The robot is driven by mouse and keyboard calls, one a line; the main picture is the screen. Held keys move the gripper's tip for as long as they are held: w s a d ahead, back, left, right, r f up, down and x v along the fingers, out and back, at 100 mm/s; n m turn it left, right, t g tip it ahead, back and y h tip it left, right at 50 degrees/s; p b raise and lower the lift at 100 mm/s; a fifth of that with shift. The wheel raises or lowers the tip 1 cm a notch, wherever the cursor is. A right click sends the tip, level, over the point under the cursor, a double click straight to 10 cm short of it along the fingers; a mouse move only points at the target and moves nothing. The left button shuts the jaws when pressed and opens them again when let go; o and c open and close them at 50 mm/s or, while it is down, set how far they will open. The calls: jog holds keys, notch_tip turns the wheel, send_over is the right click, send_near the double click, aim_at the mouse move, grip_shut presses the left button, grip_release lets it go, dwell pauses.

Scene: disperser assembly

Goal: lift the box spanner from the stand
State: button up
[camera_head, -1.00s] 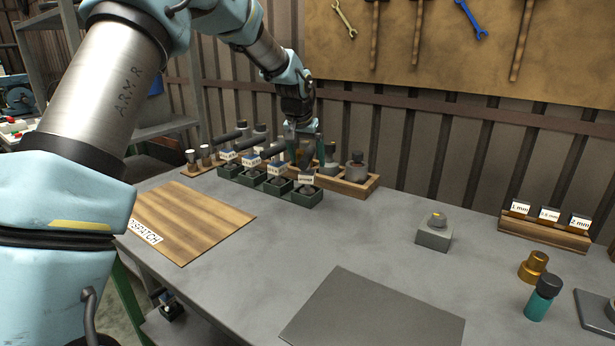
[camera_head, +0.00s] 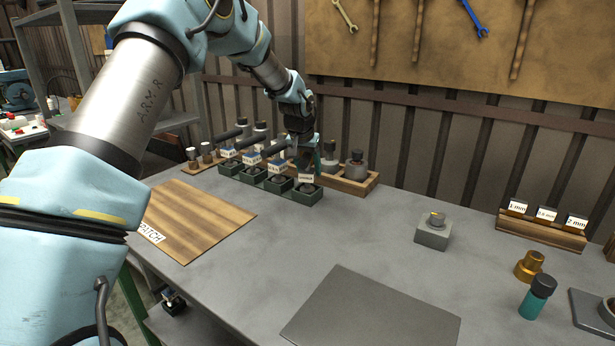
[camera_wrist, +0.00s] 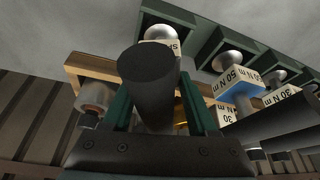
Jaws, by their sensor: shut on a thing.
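The box spanner (camera_wrist: 148,85) shows in the wrist view as a thick dark cylinder between my two green fingers. My gripper (camera_head: 304,160) is shut on it, at the near right end of the green stand (camera_head: 283,187) in the head view. The white label (camera_head: 306,177) of that place is just in front. The stand also shows in the wrist view (camera_wrist: 180,14), with a pale label and a round metal part beyond the spanner. The spanner's lower end is hidden, so I cannot tell whether it is clear of the stand.
Torque tools with dark handles (camera_head: 252,140) stand close on the left in the same row. A wooden tray (camera_head: 357,186) with metal parts is just right and behind. A wooden dispatch board (camera_head: 198,215) lies front left.

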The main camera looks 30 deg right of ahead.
grip_shut()
dwell(0.5)
